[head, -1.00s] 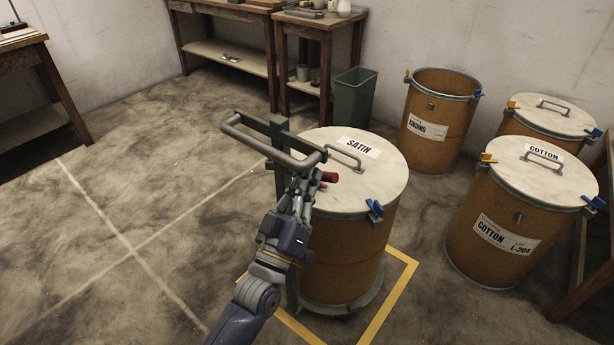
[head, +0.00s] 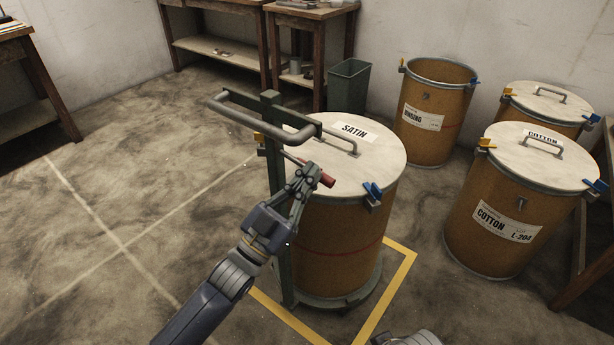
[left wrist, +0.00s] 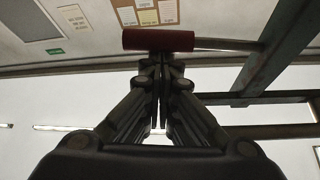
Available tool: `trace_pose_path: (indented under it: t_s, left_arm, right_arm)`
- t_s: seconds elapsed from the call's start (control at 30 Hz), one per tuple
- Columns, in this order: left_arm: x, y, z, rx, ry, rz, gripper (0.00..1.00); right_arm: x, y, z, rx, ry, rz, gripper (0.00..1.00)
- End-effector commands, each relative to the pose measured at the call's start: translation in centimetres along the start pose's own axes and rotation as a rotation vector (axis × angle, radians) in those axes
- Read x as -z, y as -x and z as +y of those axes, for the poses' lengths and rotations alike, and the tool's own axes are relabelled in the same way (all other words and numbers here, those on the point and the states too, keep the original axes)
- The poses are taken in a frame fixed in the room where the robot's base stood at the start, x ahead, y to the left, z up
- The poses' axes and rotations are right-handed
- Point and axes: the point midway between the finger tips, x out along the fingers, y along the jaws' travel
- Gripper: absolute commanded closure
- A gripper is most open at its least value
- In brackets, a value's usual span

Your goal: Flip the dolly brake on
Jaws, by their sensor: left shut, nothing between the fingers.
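The dolly (head: 284,235) stands upright with a dark green frame and a grey bent-bar handle (head: 232,117). It carries the brown drum labelled SATIN (head: 345,235). A brake lever with a red grip (head: 327,180) sticks out from the frame beside the drum lid. The red grip (left wrist: 158,40) lies crosswise just beyond the fingertips in the left wrist view. My left gripper (head: 309,170) is shut and empty, with its tips close to the red grip. I cannot tell whether they touch it.
Yellow floor tape (head: 385,305) surrounds the dolly. A drum labelled BINDING (head: 440,135) and COTTON drums (head: 490,235) stand to the right. A green bin (head: 349,87) and wooden benches (head: 215,45) are behind. The floor on the left is clear.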

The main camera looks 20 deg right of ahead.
Motion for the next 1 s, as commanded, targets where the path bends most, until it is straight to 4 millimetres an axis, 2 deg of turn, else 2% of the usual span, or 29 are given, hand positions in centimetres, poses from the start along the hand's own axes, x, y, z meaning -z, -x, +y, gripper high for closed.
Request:
trace_pose_path:
  t_s: [0.1, 0.17, 0.5, 1.0]
  left_arm:
    - [-0.9, 0.5, 0.1, -0.039, -0.067, -0.002, 1.00]
    - [-1.2, 0.7, 0.2, -0.057, -0.098, -0.001, 1.00]
    - [-2.3, 1.4, 0.3, -0.134, -0.227, 0.000, 1.00]
    - [-2.6, 1.5, 0.3, -0.151, -0.257, -0.001, 1.00]
  right_arm:
    - [0.0, 2.2, 0.1, -0.002, -0.001, 0.015, 1.00]
    - [-0.1, 3.0, 0.1, -0.003, -0.001, 0.017, 1.00]
    - [-0.4, 1.7, 0.1, -0.003, -0.002, 0.014, 1.00]
    - [-0.5, 1.5, 0.1, -0.003, -0.001, 0.014, 1.00]
